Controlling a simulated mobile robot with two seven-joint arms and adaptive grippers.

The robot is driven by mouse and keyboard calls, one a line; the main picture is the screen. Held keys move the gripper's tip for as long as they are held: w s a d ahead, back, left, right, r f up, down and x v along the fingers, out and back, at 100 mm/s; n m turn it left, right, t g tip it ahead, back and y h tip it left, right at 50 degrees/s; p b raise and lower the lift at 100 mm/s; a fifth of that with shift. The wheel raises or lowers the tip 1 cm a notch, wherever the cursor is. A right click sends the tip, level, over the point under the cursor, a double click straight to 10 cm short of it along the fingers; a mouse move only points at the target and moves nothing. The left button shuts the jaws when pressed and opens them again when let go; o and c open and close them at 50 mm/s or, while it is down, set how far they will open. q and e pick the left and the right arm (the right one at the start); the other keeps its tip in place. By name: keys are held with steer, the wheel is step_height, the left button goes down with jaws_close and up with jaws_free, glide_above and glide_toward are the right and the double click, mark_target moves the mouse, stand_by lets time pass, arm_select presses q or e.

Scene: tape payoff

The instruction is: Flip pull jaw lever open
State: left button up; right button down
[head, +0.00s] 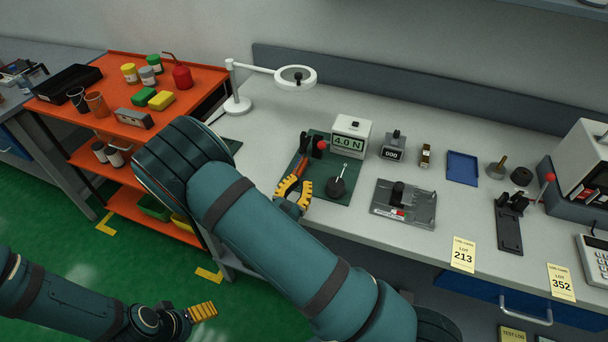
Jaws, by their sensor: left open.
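A small black clamp (304,143) with a red knob (321,145) stands at the back left of the green mat (346,168). A second black clamp-like fixture (510,220) lies further right, near a red ball-ended lever (549,178). I cannot tell which one is the pull jaw or whether its lever is up or down. My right gripper (297,184) is over the mat's left edge, just in front of the first clamp; its yellow fingers look apart. Contact is unclear. My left gripper (203,312) is low at the bottom left, over the green floor, away from the bench.
The 4.0 N display box (351,138), a dark round disc (336,188), a counter (393,147) and a grey fixture (421,208) crowd near the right gripper. A magnifier lamp (238,103) stands behind. The orange cart (70,110) is left.

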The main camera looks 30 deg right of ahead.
arm_select(q)
steer(key=shift+f, duration=0.1)
arm_select(e)
steer(key=x, duration=0.8)
steer(key=shift+w+d, duration=0.2)
steer(key=shift+d, duration=0.05)
arm_select(q)
steer(key=shift+d, duration=0.1)
arm_select(e)
steer(key=shift+a+r, duration=0.1)
steer(key=shift+r, duration=0.05)
